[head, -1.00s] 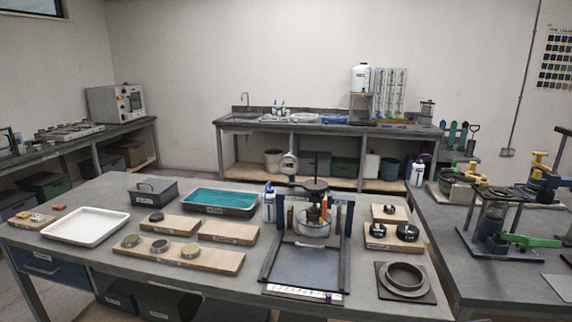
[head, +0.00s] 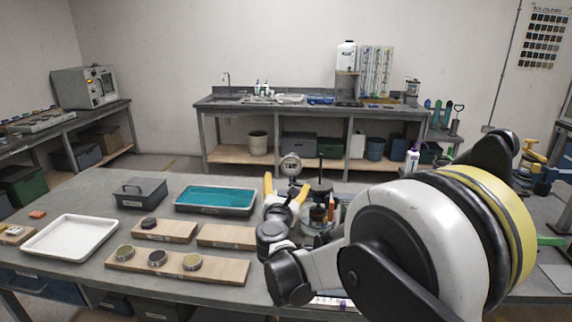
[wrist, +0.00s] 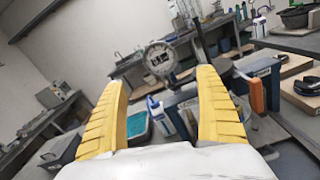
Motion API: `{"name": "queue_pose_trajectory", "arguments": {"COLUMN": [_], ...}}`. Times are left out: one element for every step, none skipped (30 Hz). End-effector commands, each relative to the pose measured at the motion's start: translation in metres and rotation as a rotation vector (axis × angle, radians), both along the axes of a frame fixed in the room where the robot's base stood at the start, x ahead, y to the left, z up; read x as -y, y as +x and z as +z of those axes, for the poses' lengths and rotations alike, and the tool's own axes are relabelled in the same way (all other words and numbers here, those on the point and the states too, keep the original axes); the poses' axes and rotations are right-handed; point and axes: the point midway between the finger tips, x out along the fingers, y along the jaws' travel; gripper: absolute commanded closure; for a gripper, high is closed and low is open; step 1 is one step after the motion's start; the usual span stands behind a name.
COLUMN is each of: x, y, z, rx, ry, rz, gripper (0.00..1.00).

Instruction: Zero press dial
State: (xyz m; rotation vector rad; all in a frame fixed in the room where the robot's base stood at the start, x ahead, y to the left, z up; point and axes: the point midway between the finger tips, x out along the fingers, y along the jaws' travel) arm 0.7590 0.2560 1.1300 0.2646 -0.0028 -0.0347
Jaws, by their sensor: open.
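The press dial (head: 290,166) is a round white-faced gauge at the back of the press on the middle table. In the wrist view the dial (wrist: 160,58) shows beyond and between my fingers, with a dark marking or window on its face too small to read. My gripper (head: 284,188) has two yellow ribbed fingers, spread apart and empty, just in front of and below the dial in the head view. It also shows in the wrist view (wrist: 160,95). The fingers appear apart from the dial. My arm hides much of the press in the head view.
Left on the table are a white tray (head: 71,238), a teal-filled tray (head: 216,210) and wooden boards (head: 176,272) with round metal pieces. An orange-handled item (wrist: 252,92) stands right of my fingers. The far bench (head: 300,108) is well behind.

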Motion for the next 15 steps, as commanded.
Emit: {"name": "queue_pose_trajectory", "arguments": {"x": [-0.001,-0.002,-0.001,-0.001,0.000,0.000,0.001,0.001,0.001,0.002,0.002,0.002,0.002,0.003,0.003], "y": [0.004,0.007,0.012,0.016,0.022,0.029,0.035,0.042,0.050,0.057,0.062,0.070,0.075,0.081,0.087], "z": [-0.001,-0.002,-0.002,-0.002,-0.003,-0.003,-0.003,-0.003,-0.003,-0.003,-0.003,-0.003,-0.003,-0.003,-0.003], "rx": [0.002,0.002,0.003,0.002,0.002,0.002,0.002,0.002,0.002,0.002,0.002,0.002,0.002,0.002,0.002], "ry": [-0.008,-0.010,-0.010,-0.009,-0.009,-0.008,-0.008,-0.007,-0.007,-0.006,-0.006,-0.006,-0.006,-0.006,-0.005], "rz": [0.002,0.002,0.002,0.001,0.000,0.000,0.000,-0.001,-0.001,-0.001,-0.001,-0.001,-0.001,-0.001,0.000], "gripper": [0.16,0.16,0.16,0.16,0.16,0.16,0.16,0.16,0.16,0.16,0.16,0.16,0.16,0.16,0.16]}}
